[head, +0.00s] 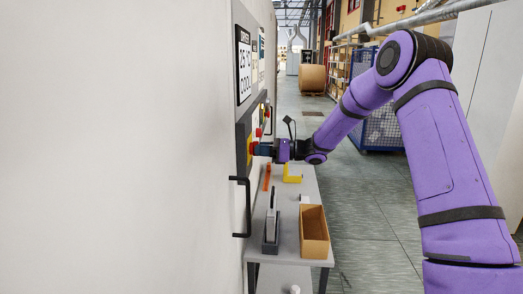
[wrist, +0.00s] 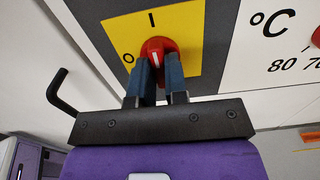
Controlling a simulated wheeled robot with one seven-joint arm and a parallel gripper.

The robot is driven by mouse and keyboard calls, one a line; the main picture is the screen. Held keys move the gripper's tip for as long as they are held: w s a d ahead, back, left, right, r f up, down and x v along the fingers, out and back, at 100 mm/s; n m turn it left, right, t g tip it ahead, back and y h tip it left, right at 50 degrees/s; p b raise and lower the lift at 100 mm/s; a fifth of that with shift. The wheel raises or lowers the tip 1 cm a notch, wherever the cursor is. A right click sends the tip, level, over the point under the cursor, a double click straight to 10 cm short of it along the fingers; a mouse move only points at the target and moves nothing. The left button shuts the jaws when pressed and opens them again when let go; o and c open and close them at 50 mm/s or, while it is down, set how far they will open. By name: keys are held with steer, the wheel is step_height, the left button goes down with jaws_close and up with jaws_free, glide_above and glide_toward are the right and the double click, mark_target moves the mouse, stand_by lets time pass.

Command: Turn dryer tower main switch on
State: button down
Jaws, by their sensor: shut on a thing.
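The main switch is a red rotary knob (wrist: 158,46) on a yellow plate (wrist: 185,25) marked "I" at the top and "O" at the left. A white line on the knob runs nearly upright in the wrist view, roughly in line with the "I". My gripper (wrist: 159,72) is shut on the knob, one dark blue finger on each side. In the head view, my gripper (head: 265,149) reaches the wall panel from the right, and the red knob (head: 254,147) shows small at its fingertips. The fingers hide part of the knob's lower sides.
A black bar handle (head: 247,207) sticks out of the wall nearer to me. Below my gripper is a grey table (head: 286,240) with a cardboard bin (head: 314,232) and small tools. The aisle floor (head: 375,210) to the right is clear, with a blue cage (head: 380,137) beyond.

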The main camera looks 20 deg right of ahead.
steer(key=c, duration=1.1)
jaws_free()
steer(key=shift+c, duration=0.2)
steer(key=v, duration=1.1)
steer(key=shift+f, duration=0.1)
